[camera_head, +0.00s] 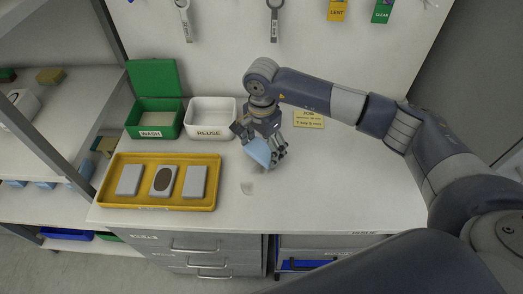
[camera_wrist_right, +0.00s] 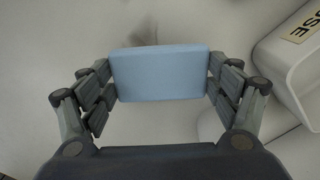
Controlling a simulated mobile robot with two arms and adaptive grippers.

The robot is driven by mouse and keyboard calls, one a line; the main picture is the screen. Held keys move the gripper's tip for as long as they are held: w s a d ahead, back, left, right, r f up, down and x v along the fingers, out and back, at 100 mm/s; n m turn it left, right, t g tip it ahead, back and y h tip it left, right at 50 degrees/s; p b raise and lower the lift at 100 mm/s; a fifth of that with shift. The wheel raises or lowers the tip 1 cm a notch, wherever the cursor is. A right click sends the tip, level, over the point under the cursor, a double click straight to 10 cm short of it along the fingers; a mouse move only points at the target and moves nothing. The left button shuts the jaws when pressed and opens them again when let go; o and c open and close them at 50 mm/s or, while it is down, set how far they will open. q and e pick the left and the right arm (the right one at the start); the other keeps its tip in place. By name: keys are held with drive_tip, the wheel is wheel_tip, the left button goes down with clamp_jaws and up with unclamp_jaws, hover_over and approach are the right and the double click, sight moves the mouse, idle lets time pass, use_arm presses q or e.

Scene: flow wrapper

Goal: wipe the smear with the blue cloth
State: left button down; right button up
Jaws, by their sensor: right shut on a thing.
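My right gripper (camera_head: 264,146) is shut on the blue cloth (camera_head: 257,153), a light blue, block-like pad, above the middle of the white worktop. In the right wrist view the cloth (camera_wrist_right: 158,74) sits level between the fingers of the gripper (camera_wrist_right: 160,88). The head view shows the cloth tilted; I cannot tell whether it touches the worktop. Faint grey smudging, possibly the smear (camera_wrist_right: 150,22), shows on the pale surface beyond the cloth. A small pale grey patch (camera_head: 246,188) lies just in front of the gripper; I cannot tell what it is. My left gripper is out of view.
A yellow tray (camera_head: 158,207) with three grey pads, one bearing a dark brown oval, lies to the left. Behind it stand a green lidded WASH box (camera_head: 154,131) and a white REUSE bin (camera_head: 208,133). The worktop's right side (camera_head: 350,190) is clear.

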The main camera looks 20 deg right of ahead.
drive_tip(key=shift+s+r, duration=0.15)
drive_tip(key=shift+r, duration=0.6)
drive_tip(key=shift+r+p, duration=0.5)
drive_tip(key=shift+r, duration=0.2)
drive_tip(key=shift+w+r+p, duration=0.2)
drive_tip(key=shift+r+p, duration=0.1)
drive_tip(key=shift+r, duration=0.35)
drive_tip(key=shift+s+r, duration=0.2)
drive_tip(key=shift+r, duration=0.35)
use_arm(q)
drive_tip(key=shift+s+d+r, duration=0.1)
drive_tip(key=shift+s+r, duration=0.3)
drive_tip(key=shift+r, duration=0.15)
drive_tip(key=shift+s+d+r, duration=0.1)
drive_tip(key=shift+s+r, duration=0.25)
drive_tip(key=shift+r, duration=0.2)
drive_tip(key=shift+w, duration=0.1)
use_arm(e)
drive_tip(key=shift+w+f, duration=0.1)
